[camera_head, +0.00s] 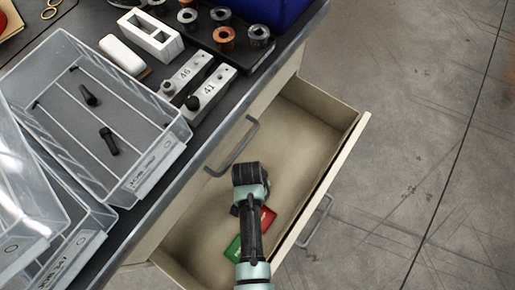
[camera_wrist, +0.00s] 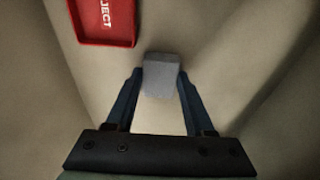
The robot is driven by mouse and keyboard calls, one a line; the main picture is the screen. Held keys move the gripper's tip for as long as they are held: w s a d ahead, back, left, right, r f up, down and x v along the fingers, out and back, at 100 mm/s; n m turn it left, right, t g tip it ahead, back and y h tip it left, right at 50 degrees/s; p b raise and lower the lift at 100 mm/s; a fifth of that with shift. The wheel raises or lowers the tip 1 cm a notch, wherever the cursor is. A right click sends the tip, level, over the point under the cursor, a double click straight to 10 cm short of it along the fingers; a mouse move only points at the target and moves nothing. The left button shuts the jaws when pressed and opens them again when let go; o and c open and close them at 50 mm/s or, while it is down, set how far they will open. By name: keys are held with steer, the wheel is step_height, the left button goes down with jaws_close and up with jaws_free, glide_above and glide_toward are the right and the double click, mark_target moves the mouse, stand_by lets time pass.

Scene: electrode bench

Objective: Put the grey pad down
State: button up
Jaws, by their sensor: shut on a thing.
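The grey pad (camera_wrist: 160,77) is a small pale grey block in the wrist view. It sits between the two fingertips of my gripper (camera_wrist: 159,84), which is shut on it. The drawer's beige inside lies beyond the pad; I cannot tell whether the pad touches it. In the head view my arm reaches over the open drawer (camera_head: 310,105), and its wrist hides the fingers and the pad.
In the drawer lie a red tray (camera_head: 267,217) marked "JECT" in the wrist view (camera_wrist: 105,42) and a green item (camera_head: 233,247). On the bench above are a clear bin (camera_head: 62,100) with dark parts, a white block (camera_head: 122,55) and numbered blocks (camera_head: 213,92). Open floor lies right.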

steer(key=shift+f, duration=0.1)
steer(key=shift+f, duration=0.15)
steer(key=o, duration=1.3)
step_height(320, 180, up, 12)
steer(key=s+a+p, duration=0.1)
steer(key=p, duration=0.4)
steer(key=shift+s+p, duration=0.25)
steer(key=shift+p, duration=0.15)
